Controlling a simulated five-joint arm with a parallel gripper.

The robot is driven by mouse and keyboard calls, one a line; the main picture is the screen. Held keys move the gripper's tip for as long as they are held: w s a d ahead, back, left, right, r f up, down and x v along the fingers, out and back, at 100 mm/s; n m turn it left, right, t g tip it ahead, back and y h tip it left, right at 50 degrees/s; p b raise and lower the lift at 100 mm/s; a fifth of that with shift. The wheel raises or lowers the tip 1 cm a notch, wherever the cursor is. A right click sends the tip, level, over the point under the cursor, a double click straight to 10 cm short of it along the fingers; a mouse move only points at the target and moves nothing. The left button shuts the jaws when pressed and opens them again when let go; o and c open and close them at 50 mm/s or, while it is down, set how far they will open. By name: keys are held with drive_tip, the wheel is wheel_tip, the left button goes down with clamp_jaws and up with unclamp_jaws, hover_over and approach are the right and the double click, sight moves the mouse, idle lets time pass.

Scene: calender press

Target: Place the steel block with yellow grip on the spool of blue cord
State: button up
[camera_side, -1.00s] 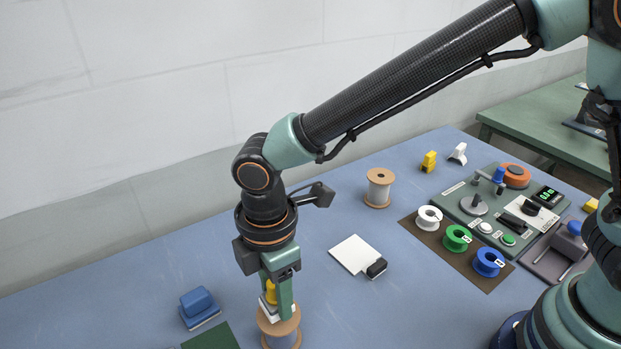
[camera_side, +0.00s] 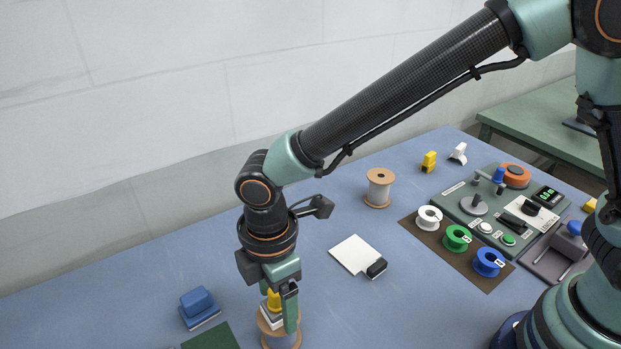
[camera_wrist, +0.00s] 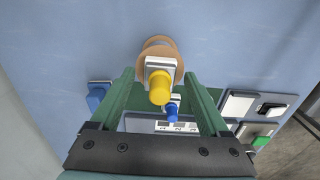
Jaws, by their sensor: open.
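The steel block (camera_side: 270,318) with its yellow grip (camera_side: 274,301) rests on top of a wooden spool (camera_side: 283,341) at the bottom of the side view. The cord on this spool looks pale bluish grey. In the wrist view the block (camera_wrist: 159,65) sits on the spool's round tan flange (camera_wrist: 157,45), with the yellow grip (camera_wrist: 160,88) towards me. My gripper (camera_side: 279,312) is open around the block. In the wrist view its fingers (camera_wrist: 160,78) stand apart on either side of the grip. In the side view the near finger hides part of the spool.
Another wooden spool (camera_side: 380,187) with pale cord stands farther back. A blue block (camera_side: 199,306) and a green board (camera_side: 212,338) lie to the left. A white plate (camera_side: 354,253) with a black grip lies to the right. White, green and blue reels and a control panel (camera_side: 500,212) are farther right.

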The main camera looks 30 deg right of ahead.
wheel_tip(320, 180, up, 12)
drive_tip(key=shift+f, duration=0.15)
drive_tip(key=shift+d+r, duration=0.1)
drive_tip(key=shift+r, duration=0.15)
drive_tip(key=d+r+m+t, duration=0.2)
drive_tip(key=d+m, duration=0.7)
drive_tip(key=d, duration=0.6)
drive_tip(key=s+d+r+m+t, duration=0.1)
drive_tip(key=d+r+m+t, duration=0.1)
drive_tip(key=d+m, duration=0.7)
drive_tip(key=d+t, duration=0.1)
drive_tip(key=d, duration=0.6)
drive_tip(key=shift+t, duration=0.3)
